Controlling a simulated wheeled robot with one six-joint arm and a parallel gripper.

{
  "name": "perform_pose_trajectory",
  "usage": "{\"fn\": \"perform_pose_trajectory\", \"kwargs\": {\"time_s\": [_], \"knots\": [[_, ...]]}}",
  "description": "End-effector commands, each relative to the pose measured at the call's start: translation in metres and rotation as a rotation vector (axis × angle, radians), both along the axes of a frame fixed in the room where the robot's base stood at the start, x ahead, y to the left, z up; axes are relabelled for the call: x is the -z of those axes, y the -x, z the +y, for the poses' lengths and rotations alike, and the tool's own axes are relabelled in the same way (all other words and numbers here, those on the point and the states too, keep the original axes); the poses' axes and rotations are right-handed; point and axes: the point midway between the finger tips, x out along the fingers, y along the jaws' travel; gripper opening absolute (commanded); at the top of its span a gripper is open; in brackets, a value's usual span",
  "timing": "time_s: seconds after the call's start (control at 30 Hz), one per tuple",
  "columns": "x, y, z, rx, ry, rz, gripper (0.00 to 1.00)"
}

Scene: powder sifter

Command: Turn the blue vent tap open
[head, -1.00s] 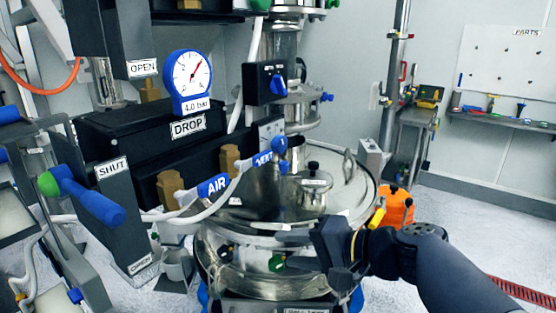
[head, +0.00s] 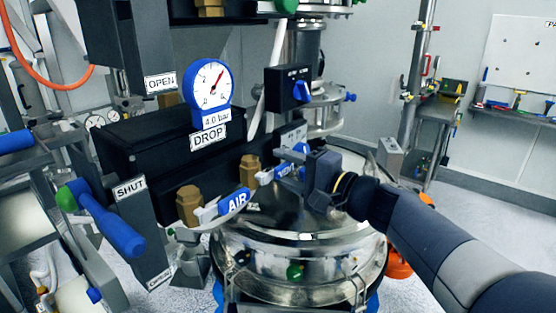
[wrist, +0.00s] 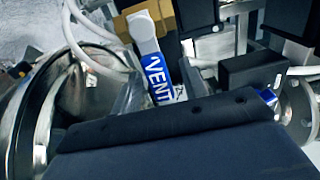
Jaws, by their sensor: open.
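The blue vent tap has a blue lever handle lettered VENT, which fills the upper middle of the wrist view (wrist: 158,72). In the head view the tap (head: 265,177) is partly hidden behind my gripper. Its lever slants from the brass fitting (wrist: 150,17) down toward my gripper. My gripper (head: 290,166) is open at the tap's right end, above the steel vessel lid. In the wrist view its dark body covers the bottom and hides the lever's near end. I cannot tell whether the jaws touch the lever.
The blue AIR tap (head: 237,200) is close by on the left. A black DROP box (head: 160,135) with a round gauge (head: 208,84) stands behind. The blue SHUT lever (head: 115,226) juts out at left. A black switch box (head: 288,87) hangs above.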

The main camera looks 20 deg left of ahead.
Motion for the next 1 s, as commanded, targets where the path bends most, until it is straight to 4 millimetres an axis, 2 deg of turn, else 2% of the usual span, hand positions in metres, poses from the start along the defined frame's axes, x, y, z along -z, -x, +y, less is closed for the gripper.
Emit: {"fn": "perform_pose_trajectory", "kwargs": {"time_s": [0.03,0.2,0.5,1.0], "knots": [[-0.002,-0.002,0.007,-0.004,0.000,0.000,0.42],[-0.001,-0.007,0.019,-0.001,0.000,0.000,0.42],[0.000,-0.008,0.020,0.000,0.000,-0.001,0.42],[0.000,-0.008,0.020,0.000,0.000,-0.001,0.02]]}}
